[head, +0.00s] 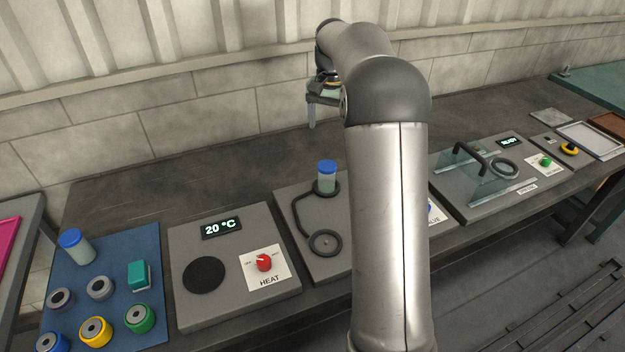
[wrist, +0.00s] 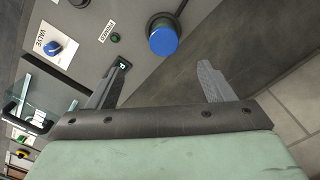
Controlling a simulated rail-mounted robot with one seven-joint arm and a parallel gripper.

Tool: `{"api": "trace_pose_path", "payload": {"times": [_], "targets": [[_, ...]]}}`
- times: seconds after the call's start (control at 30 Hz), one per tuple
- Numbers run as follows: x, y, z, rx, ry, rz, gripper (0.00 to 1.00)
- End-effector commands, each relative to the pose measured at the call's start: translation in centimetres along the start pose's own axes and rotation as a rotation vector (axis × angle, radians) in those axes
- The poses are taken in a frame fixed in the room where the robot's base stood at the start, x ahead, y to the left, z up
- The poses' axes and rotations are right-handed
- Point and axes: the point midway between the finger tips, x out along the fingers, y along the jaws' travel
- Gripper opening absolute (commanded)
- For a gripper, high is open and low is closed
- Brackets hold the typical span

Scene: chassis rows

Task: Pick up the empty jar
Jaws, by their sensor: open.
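Two jars with blue lids and pale, translucent bodies are in the head view. One jar (head: 326,180) stands upright in the ring holder of the middle grey unit. The other jar (head: 76,247) stands on the blue mat at the left. I cannot tell from here which is empty. In the wrist view the blue lid (wrist: 163,40) of the jar in the holder shows beyond the fingertips, roughly between them. My gripper (wrist: 160,76) is open with nothing between its fingers. In the head view my gripper (head: 312,112) hangs above and behind that jar, partly hidden by my arm.
A heater unit (head: 238,304) reading 20 °C stands between the blue mat (head: 140,255) and the middle unit (head: 330,264). Several coloured rings and a teal block (head: 139,275) lie on the mat. A unit with clear panels (head: 480,172) stands right. The bench behind is clear.

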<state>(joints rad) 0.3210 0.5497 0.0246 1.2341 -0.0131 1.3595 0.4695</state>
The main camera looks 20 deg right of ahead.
Motion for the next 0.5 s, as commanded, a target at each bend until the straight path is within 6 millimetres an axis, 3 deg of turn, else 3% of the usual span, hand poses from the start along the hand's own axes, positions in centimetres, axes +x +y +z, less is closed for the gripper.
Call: {"api": "trace_pose_path", "payload": {"times": [0.17, 0.5], "targets": [[2.0, 0.1, -0.3, 0.009, -0.004, 0.002, 0.75], [9.2, 0.0, -0.3, 0.006, -0.003, 0.001, 0.75]]}}
